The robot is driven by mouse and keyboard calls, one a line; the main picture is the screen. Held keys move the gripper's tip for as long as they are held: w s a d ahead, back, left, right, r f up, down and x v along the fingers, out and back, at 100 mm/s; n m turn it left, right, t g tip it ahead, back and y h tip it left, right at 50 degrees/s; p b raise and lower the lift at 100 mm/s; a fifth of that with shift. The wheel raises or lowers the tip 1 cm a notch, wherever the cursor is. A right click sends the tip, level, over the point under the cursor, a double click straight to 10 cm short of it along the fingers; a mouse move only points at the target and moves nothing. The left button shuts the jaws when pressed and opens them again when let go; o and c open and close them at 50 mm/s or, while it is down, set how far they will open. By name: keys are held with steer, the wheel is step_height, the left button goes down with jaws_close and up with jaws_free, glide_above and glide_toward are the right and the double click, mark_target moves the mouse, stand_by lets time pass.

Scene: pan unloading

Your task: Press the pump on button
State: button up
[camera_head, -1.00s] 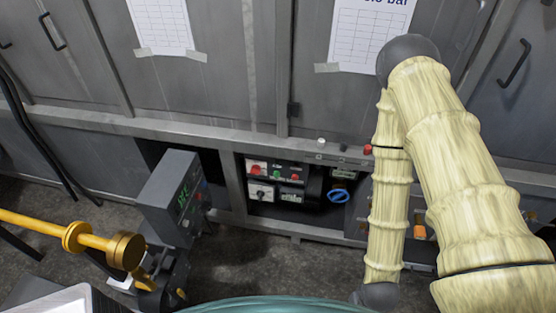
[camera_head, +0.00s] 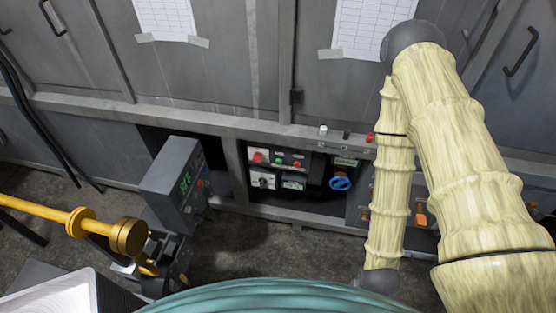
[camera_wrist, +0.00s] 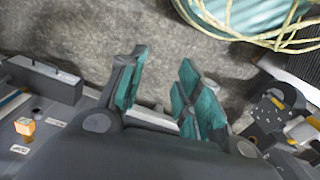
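A small control panel (camera_head: 280,170) sits in a dark recess under the grey cabinets in the head view. Its top row has a red button (camera_head: 257,157), a green button (camera_head: 278,161) and another red one (camera_head: 297,163). The labels are too small to read, so I cannot tell which is the pump on button. My gripper (camera_wrist: 158,88) shows in the wrist view, with its two teal-padded fingers apart and nothing between them. It points at bare grey floor. In the head view my pale-sleeved arm is at the right, and the gripper is not visible.
A blue valve wheel (camera_head: 340,183) is right of the panel. White, black and red knobs line the ledge (camera_head: 345,137) above. A grey display box (camera_head: 170,185) stands left, near a yellow bar (camera_head: 45,210). An orange-topped block (camera_wrist: 25,127) shows in the wrist view.

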stand_by(0.4)
jaws_close()
steer(key=shift+f, duration=0.1)
stand_by(1.1)
